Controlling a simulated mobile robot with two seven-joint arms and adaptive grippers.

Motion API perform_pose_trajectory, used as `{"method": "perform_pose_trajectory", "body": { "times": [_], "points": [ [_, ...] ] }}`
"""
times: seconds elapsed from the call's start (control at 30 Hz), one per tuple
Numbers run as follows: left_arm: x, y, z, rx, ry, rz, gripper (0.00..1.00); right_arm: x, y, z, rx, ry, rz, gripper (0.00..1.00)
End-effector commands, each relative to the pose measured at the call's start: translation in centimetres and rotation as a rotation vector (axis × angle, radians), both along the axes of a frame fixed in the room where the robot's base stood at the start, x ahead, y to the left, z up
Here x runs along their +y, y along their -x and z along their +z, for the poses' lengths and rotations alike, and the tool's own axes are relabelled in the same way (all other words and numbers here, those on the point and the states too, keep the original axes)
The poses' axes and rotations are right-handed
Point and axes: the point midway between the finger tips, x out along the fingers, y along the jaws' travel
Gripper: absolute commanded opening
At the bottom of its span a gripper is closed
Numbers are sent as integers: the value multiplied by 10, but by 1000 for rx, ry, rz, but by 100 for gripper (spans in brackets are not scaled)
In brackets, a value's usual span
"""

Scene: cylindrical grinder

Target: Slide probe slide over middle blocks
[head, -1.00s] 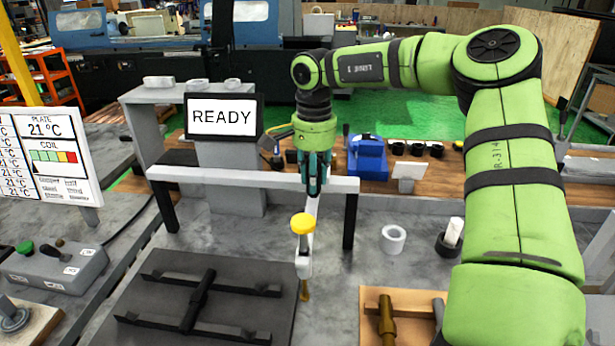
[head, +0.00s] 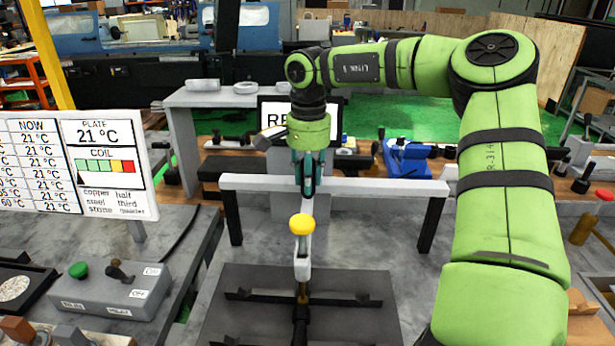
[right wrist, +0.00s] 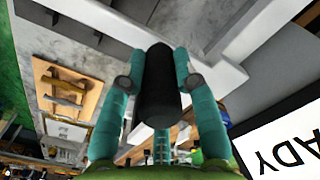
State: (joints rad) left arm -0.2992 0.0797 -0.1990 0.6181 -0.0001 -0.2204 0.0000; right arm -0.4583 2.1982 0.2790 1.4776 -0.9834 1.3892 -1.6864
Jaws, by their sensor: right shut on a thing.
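The probe slide (head: 301,250) is a white upright piece with a yellow knob (head: 301,224) and a brass tip, on the pale gantry beam (head: 375,187). It stands left of the beam's middle. My right gripper (head: 304,185) is at the beam, above the yellow knob. In the right wrist view its fingers (right wrist: 152,85) are shut on a black handle (right wrist: 158,85). Below the tip lies a dark plate (head: 350,318) with dark bars and an upright dark centre piece (head: 300,322). I cannot make out blocks on the plate; its near part is cut off. My left gripper is not in view.
A temperature board (head: 108,165) and a control box (head: 112,290) with a green button stand at left. Small blocks (head: 72,334) show at lower left. A screen (head: 272,112) stands behind the beam, partly covered by my arm. The gantry's black legs (head: 432,225) flank the plate.

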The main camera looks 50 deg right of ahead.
Motion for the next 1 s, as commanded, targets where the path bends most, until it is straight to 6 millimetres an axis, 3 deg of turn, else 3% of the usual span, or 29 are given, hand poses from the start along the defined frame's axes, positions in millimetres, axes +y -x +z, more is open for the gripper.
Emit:
{"method": "perform_pose_trajectory", "body": {
  "times": [0.5, 0.53, 0.57, 0.6, 1.0],
  "points": [
    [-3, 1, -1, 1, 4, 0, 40, 1, 2, -3, 11, -3, 1, 0],
    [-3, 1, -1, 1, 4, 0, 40, 1, 2, -3, 11, -3, 1, 38],
    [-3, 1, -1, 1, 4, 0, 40, 0, 2, -3, 11, -3, 1, 50],
    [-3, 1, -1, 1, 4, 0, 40, 0, 2, -3, 11, -3, 1, 55],
    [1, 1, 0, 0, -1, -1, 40, 0, 1, 5, 3, 2, 0, 55]
  ]
}}
